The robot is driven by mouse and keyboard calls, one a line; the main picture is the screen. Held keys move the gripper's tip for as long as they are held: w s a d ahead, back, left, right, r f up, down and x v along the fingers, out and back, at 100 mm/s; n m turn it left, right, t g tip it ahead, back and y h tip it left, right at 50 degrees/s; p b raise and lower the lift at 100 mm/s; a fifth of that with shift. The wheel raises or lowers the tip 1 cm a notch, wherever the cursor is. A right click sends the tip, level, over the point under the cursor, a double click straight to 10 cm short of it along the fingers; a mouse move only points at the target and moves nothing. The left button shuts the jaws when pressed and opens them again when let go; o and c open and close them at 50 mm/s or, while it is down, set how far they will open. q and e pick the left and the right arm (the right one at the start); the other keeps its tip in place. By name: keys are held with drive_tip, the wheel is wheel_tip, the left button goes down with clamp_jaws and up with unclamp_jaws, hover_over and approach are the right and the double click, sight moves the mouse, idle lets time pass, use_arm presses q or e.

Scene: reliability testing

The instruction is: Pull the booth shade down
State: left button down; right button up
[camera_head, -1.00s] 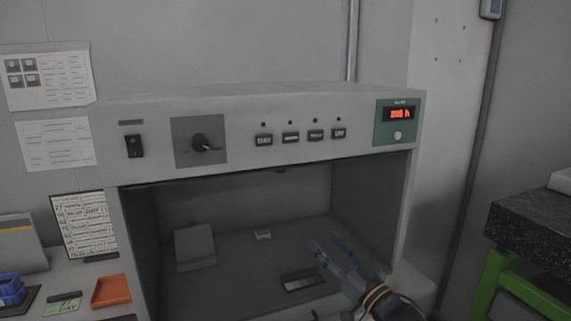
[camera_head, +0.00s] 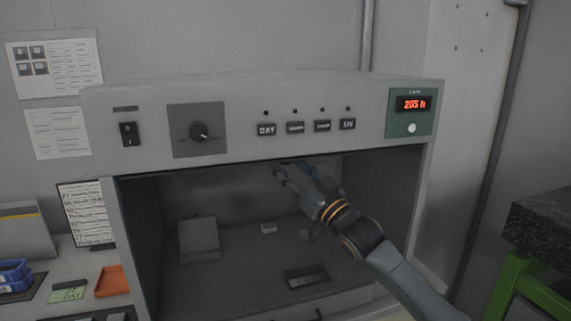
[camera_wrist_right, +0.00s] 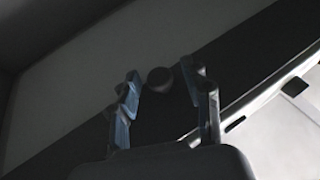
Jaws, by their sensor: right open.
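The booth (camera_head: 235,95) is a grey cabinet with a control panel above an open, dark front. My right gripper (camera_head: 292,170) reaches into the opening from the lower right, just below the panel's lower edge. In the right wrist view, my gripper (camera_wrist_right: 165,82) is open. A small round dark knob (camera_wrist_right: 160,79) shows between its fingertips, with gaps visible on both sides. The knob lies against a dark band near a pale surface. I cannot tell whether this band is the shade. In the head view the gripper covers the knob. My left gripper is not in view.
Inside the booth are a grey block (camera_head: 198,238), a small pale piece (camera_head: 268,228) and a flat dark plate (camera_head: 306,277) on the floor. The booth's right side wall is close to my arm. A dark-topped bench (camera_head: 545,225) with green legs stands at right.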

drive_tip(key=shift+w+a+r, duration=0.25)
drive_tip(key=shift+w+a, duration=0.1)
drive_tip(key=shift+w, duration=0.2)
drive_tip(key=shift+c, duration=0.6)
clamp_jaws()
